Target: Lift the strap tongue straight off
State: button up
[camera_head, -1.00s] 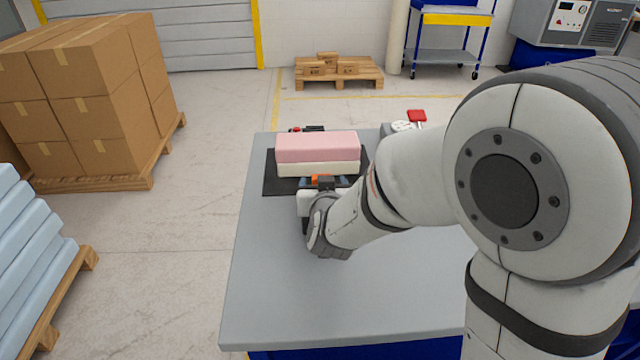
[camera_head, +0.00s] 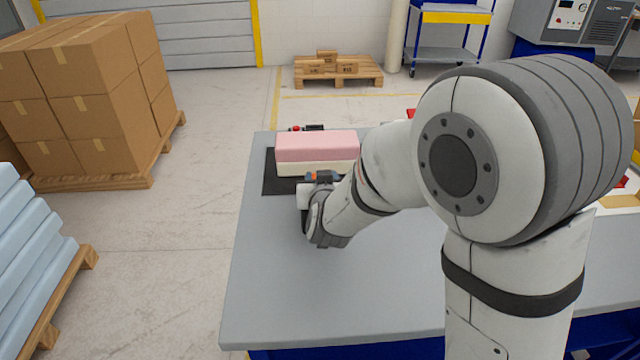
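A foam block with a pink upper layer (camera_head: 317,144) and a cream lower layer (camera_head: 300,169) lies on a black mat (camera_head: 271,183) on the grey table. My gripper (camera_head: 316,177) is at the near side of the block, close to its front face. A small orange piece (camera_head: 311,175) shows at the fingertips. It may be the strap tongue, but it is too small to tell. My wrist hides most of the fingers, so I cannot see whether they are open or shut on it.
A small red and black item (camera_head: 300,128) sits behind the foam. The table's left and front parts (camera_head: 270,290) are bare. My arm covers the right side. Stacked cartons (camera_head: 90,95) stand on a floor pallet at left, apart from the table.

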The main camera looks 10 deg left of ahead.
jog(key=shift+c, duration=0.9)
jog(key=shift+r, duration=0.1)
